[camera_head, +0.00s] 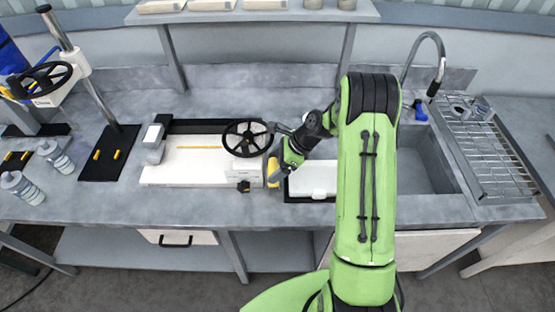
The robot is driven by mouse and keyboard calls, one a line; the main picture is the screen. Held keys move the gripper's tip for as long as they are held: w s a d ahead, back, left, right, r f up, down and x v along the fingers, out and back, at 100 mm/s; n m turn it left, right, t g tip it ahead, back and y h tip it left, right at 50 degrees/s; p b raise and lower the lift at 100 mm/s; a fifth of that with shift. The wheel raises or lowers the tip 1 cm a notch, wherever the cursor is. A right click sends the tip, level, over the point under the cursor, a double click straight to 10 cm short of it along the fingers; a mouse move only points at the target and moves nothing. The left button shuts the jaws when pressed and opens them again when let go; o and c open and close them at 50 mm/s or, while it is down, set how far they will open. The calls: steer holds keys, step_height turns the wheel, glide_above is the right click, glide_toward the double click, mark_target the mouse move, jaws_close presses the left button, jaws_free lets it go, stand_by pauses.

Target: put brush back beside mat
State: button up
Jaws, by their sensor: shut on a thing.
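My gripper (280,172) is small in view, at the right end of a white-bedded machine on the bench. It is shut on a yellow piece, which I take for the brush (273,169). Only this yellow part shows, and I cannot make out bristles. My fingers partly hide it, and I cannot tell whether it touches the bench. A black mat (110,163) lies left of the machine, with two small yellow pieces on it. A second dark mat (15,168) lies at the far left, also with small yellow pieces.
The white-bedded machine (205,172) carries a black handwheel (246,138). A white lidded box (313,178) stands right of my gripper. Bottles (22,187) and a handwheel press (45,85) are at left. A sink (425,165) and wire rack (490,150) are at right. The front bench strip is clear.

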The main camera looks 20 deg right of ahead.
steer(key=shift+w+d+f+b, duration=0.1)
steer(key=shift+w+f+b, duration=0.4)
steer(key=shift+f, duration=0.2)
steer(key=shift+s+f, duration=0.1)
steer(key=shift+f, duration=0.15)
steer(key=shift+s+a+r, duration=0.2)
steer(key=shift+s+r, duration=0.2)
steer(key=shift+s, duration=0.35)
steer(key=shift+w, duration=0.15)
steer(key=o, duration=1)
steer(key=shift+w+d+f, duration=0.1)
steer(key=shift+w+f, duration=0.15)
steer(key=shift+w, duration=0.05)
steer(key=shift+s+r, duration=0.15)
steer(key=shift+s, duration=0.05)
